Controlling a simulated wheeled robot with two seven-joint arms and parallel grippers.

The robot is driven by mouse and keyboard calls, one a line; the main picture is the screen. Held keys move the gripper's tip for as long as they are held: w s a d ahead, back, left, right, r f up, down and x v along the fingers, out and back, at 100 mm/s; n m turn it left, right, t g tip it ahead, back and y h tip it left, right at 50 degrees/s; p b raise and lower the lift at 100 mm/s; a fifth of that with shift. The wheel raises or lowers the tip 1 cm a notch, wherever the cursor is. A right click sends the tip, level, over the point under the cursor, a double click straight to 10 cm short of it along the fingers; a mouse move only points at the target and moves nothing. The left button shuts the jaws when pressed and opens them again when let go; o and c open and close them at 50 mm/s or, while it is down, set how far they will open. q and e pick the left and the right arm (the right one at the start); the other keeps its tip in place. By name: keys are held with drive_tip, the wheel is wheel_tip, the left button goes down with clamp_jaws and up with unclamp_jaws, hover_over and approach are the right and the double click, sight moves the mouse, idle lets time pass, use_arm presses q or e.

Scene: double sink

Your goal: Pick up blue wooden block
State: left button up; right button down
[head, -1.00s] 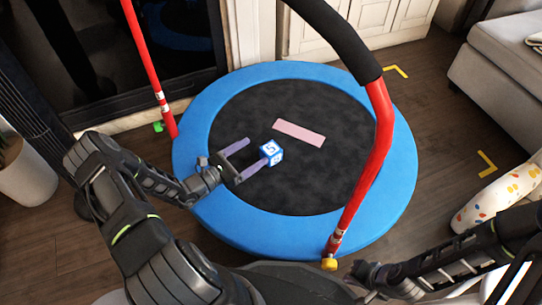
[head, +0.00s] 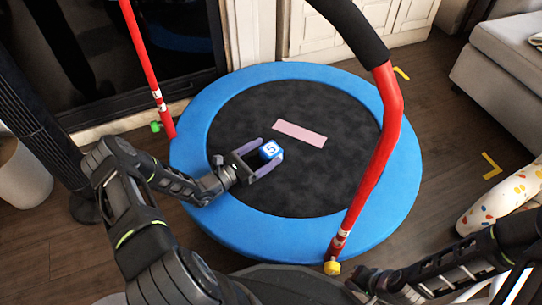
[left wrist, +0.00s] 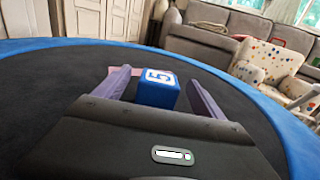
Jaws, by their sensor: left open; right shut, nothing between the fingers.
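The blue wooden block (head: 270,150) has a white face with a blue 5. It is over the black mat of a small trampoline. My left gripper (head: 269,158) is open, with its purple fingers on either side of the block. In the left wrist view the block (left wrist: 157,89) sits between the two open fingers (left wrist: 160,92), and a gap shows on each side. My right arm shows at the lower right, but its fingers are not clearly visible.
The trampoline has a blue padded rim (head: 395,170) and a red handle bar (head: 381,135) with a black grip. A pink strip (head: 300,133) lies on the mat behind the block. A patterned cushioned seat (head: 497,207) stands at the right.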

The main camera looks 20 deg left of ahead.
sight(270, 150)
use_arm(q)
drive_tip(key=shift+x, duration=1.2)
drive_tip(key=shift+c, duration=0.3)
drive_tip(key=c, duration=1.4)
drive_tip(key=shift+c, duration=0.2)
wheel_tip(270, 150, up, 10)
drive_tip(key=p, duration=0.4)
drive_tip(key=shift+p, duration=0.35)
